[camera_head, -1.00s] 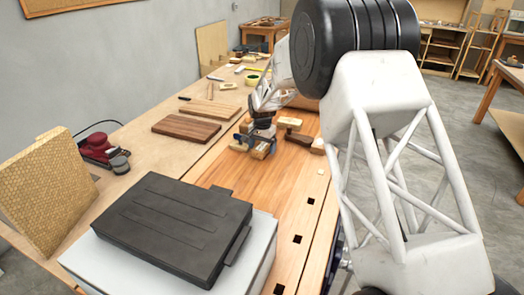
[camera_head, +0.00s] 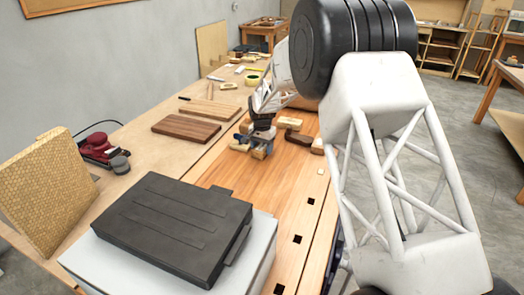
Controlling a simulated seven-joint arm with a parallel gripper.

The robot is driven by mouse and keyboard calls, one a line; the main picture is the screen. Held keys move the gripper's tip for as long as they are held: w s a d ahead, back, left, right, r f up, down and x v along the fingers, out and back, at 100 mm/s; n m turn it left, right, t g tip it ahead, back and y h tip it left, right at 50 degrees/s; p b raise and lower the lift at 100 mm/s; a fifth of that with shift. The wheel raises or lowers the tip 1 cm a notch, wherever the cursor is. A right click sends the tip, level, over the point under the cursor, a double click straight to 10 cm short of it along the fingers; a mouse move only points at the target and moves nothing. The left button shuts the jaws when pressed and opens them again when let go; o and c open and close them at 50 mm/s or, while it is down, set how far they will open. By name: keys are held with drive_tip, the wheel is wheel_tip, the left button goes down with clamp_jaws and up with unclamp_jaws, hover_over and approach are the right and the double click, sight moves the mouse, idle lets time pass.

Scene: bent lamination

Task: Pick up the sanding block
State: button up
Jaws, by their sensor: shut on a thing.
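My gripper (camera_head: 259,143) reaches down to the bench top near the middle of the view. It is shut on a small tan block, which I take to be the sanding block (camera_head: 260,154). The block shows just below the fingers, and the fingers hide part of it. It is at or very close to the bench surface; I cannot tell whether it is clear of it.
A light wooden block (camera_head: 290,123) and a dark brown tool (camera_head: 299,138) lie to the right.

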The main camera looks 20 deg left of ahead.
sight(262, 146)
drive_tip(key=shift+r, duration=0.15)
drive_tip(key=shift+c, duration=0.4)
drive_tip(key=shift+r, duration=1.6)
drive_tip(key=s+d, duration=0.3)
drive_tip(key=s, duration=0.1)
drive_tip(key=s+d+r, duration=0.1)
drive_tip(key=s+d, duration=0.2)
drive_tip(key=s, duration=0.2)
drive_tip(key=s+d, duration=0.2)
drive_tip(key=s, duration=0.2)
drive_tip(key=shift+s+d+r, duration=0.2)
drive_tip(key=shift+d+r, duration=0.05)
drive_tip(key=shift+d, duration=0.15)
